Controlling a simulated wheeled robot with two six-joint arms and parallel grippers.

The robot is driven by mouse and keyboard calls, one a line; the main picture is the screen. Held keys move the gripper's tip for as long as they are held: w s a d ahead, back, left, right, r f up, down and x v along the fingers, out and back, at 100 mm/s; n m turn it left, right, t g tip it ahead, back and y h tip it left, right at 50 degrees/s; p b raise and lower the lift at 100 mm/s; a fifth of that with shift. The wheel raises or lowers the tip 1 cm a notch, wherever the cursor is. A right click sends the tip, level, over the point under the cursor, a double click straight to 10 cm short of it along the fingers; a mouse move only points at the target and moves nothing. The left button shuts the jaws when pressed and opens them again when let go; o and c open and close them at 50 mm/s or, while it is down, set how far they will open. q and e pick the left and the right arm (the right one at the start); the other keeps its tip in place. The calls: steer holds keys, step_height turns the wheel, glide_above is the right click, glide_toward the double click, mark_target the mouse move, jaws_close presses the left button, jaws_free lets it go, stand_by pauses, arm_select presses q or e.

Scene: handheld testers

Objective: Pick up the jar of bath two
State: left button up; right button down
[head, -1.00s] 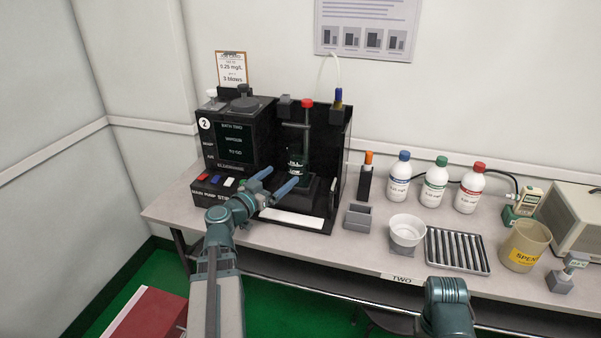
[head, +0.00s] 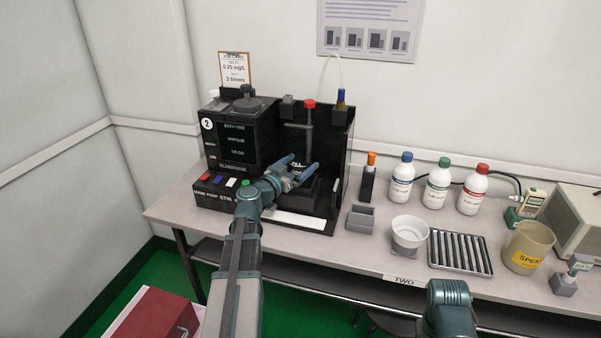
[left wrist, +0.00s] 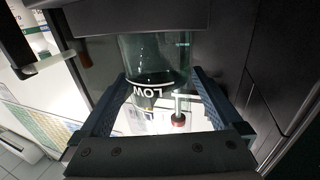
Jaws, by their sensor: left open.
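The jar of bath two is a clear glass vessel with dark liquid and a white line marked LOW. In the left wrist view the jar (left wrist: 155,65) stands between the two fingers of my left gripper (left wrist: 168,100). In the head view my left gripper (head: 298,172) is open at the black bath stand and hides most of the jar. I cannot tell whether either finger touches the glass. My right arm (head: 448,308) shows at the bottom of the head view, but its gripper is out of view.
The black bath unit (head: 235,140) marked 2 stands left of the jar, with coloured buttons on its base. A red-topped rod (head: 309,115) rises above the jar. To the right are a grey holder (head: 360,219), a white bowl (head: 409,233), a ribbed tray (head: 460,252) and several bottles.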

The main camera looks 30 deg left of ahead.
arm_select(q)
steer(key=shift+w, duration=0.3)
steer(key=shift+s, duration=0.1)
steer(key=shift+c, duration=0.2)
jaws_close()
steer(key=shift+r, duration=0.15)
arm_select(e)
steer(key=shift+r, duration=0.15)
